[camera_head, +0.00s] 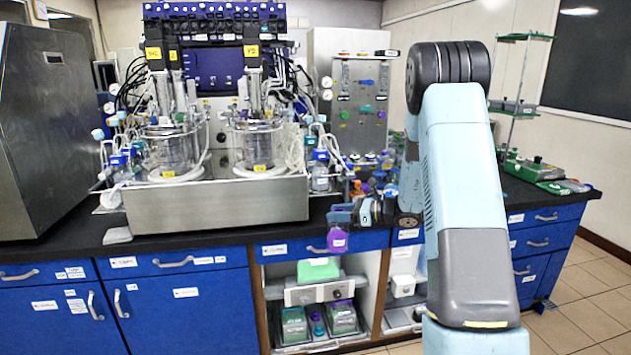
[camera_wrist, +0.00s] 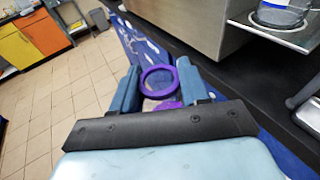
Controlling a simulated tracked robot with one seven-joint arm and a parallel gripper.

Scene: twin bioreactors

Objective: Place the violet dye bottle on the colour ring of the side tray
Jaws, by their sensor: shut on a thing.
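The violet dye bottle (camera_head: 337,240) hangs upright below my gripper (camera_head: 340,214), in front of the counter's front edge. It has a white label. In the wrist view my gripper (camera_wrist: 159,82) is shut on it. A violet round rim (camera_wrist: 158,68) shows between the two blue fingers, with more violet (camera_wrist: 168,104) below it. The side tray and its colour ring cannot be clearly made out. Small coloured items (camera_head: 372,184) stand on the counter behind my gripper, partly hidden by my arm.
A steel tray with twin glass vessels (camera_head: 215,200) stands left of my gripper on the black counter. Blue drawers (camera_head: 320,248) and an open shelf (camera_head: 318,295) lie below. In the wrist view a grey tray edge (camera_wrist: 306,97) shows at right. Tiled floor is free in front.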

